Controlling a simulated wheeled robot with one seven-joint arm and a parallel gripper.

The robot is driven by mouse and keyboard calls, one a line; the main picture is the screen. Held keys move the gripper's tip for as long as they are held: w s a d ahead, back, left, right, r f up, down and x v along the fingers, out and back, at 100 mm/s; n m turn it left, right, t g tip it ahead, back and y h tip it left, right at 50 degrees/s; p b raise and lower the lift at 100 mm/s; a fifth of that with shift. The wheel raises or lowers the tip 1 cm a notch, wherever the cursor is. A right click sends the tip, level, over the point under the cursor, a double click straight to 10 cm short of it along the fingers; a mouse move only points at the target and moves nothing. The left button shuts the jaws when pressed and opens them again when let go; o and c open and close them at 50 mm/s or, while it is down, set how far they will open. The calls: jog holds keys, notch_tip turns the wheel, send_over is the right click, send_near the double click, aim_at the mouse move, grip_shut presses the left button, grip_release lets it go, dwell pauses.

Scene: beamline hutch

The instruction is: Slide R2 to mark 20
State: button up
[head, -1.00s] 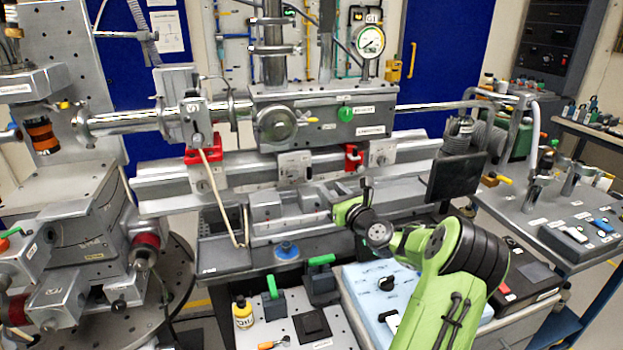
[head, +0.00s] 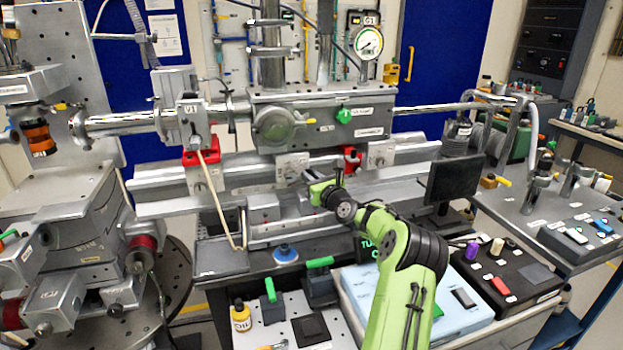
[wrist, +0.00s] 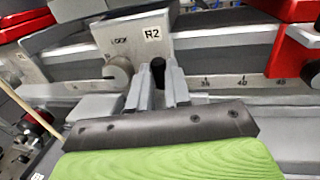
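The carriage R2 (wrist: 150,34), a grey block with an R2 label and a "LOCK" marking, fills the upper middle of the wrist view. A round grey knob (wrist: 118,72) sits below the marking. In the head view the pale middle carriage on the rail (head: 292,166), seemingly R2, is partly behind my gripper (head: 311,178). In the wrist view my gripper (wrist: 160,85) points at R2's lower right side. Its two fingers are apart, with a dark rounded post (wrist: 158,68) showing between or just beyond their tips; contact cannot be told. Scale marks 35, 40 and 45 (wrist: 242,80) show to the right; mark 20 is not visible.
Red clamps (head: 350,158) stand along the rail on both sides of R2. A dark monitor (head: 455,179) is at the rail's right end. A pale cable (head: 222,205) hangs at left. Green-handled tools (head: 320,262) stand on the bench below.

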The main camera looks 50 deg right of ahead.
aim_at(289, 179)
grip_shut()
jog(key=w+a+p, duration=0.2)
jog(key=a, duration=0.1)
jog(key=w+a, duration=0.1)
jog(key=a, duration=0.1)
jog(key=shift+a+p, duration=0.25)
jog(key=shift+p, duration=0.15)
jog(key=o, duration=0.6)
grip_release()
jog(key=shift+d, duration=0.1)
jog(key=shift+s, duration=0.1)
jog(key=v, duration=1.5)
jog(key=shift+s, duration=0.35)
